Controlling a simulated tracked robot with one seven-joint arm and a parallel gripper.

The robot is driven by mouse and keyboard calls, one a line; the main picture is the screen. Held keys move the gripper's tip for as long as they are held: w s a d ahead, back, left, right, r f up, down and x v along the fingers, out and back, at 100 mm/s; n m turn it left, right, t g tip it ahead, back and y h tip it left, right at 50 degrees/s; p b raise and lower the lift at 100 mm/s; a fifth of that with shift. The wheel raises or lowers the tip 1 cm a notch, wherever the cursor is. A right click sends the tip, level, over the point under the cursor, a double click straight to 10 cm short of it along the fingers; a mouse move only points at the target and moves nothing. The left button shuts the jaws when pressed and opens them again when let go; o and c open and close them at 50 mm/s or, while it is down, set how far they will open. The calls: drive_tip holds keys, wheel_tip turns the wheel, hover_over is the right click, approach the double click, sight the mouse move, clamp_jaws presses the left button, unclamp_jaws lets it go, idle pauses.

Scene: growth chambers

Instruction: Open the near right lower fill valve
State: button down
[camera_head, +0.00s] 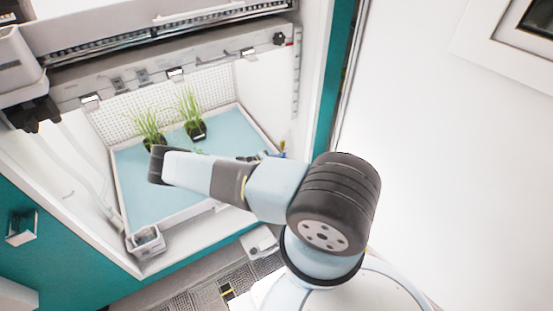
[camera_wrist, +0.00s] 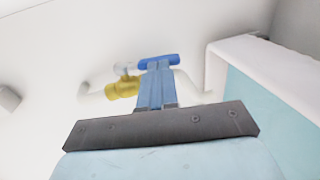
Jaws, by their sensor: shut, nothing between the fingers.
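The fill valve shows in the wrist view as a brass body (camera_wrist: 124,88) on a white pipe (camera_wrist: 95,97) along the white wall. Its blue handle (camera_wrist: 172,60) lies roughly sideways in the picture, just beyond my fingertips. My gripper (camera_wrist: 158,72) is shut with nothing between its fingers. Its blue fingertips overlap the handle in the picture; I cannot tell whether they touch. The fingers hide part of the valve and pipe. In the head view, a small blue and yellow part of the valve (camera_head: 283,149) shows at the chamber's right side, with my arm reaching toward it.
A blue-floored tray (camera_head: 133,172) with two potted grass plants (camera_head: 195,128) fills the chamber. The tray's white rim (camera_wrist: 225,62) is close on the right in the wrist view.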

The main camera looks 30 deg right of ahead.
drive_tip(key=shift+d+f, duration=0.65)
drive_tip(key=a, duration=1.4)
drive_tip(key=shift+s, duration=0.25)
drive_tip(key=shift+a+f, duration=0.1)
drive_tip(key=shift+f, duration=0.05)
